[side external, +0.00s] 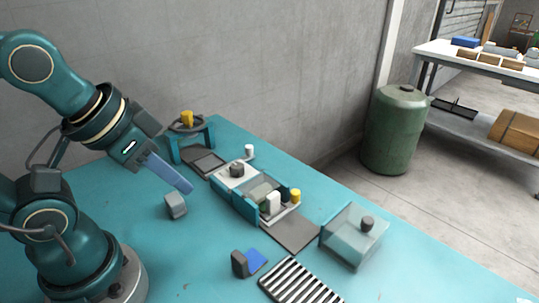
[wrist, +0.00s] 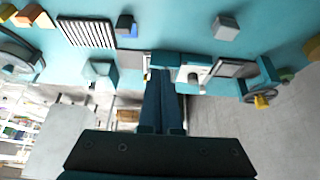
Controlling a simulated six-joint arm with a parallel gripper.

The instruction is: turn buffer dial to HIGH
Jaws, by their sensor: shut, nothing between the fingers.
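My gripper (side external: 187,186) is shut and empty, held above the teal table with its fingers pointing down to the right. In the wrist view its closed fingers (wrist: 161,78) reach up the middle and hide part of the machine. The buffer machine (side external: 245,192) is a white and teal box with a clear cover, right of my gripper and apart from it. A dark round knob (side external: 237,170) stands on its white top; it may be the dial. Its setting and any HIGH mark are too small to read. The machine (wrist: 190,68) also shows in the wrist view.
A grey block (side external: 175,205) lies below my gripper. A teal stand with a yellow knob (side external: 187,118) is behind. A clear box (side external: 354,236), a striped rack (side external: 298,280) and a blue-and-dark piece (side external: 248,263) are toward the front right. Bare table lies left of the machine.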

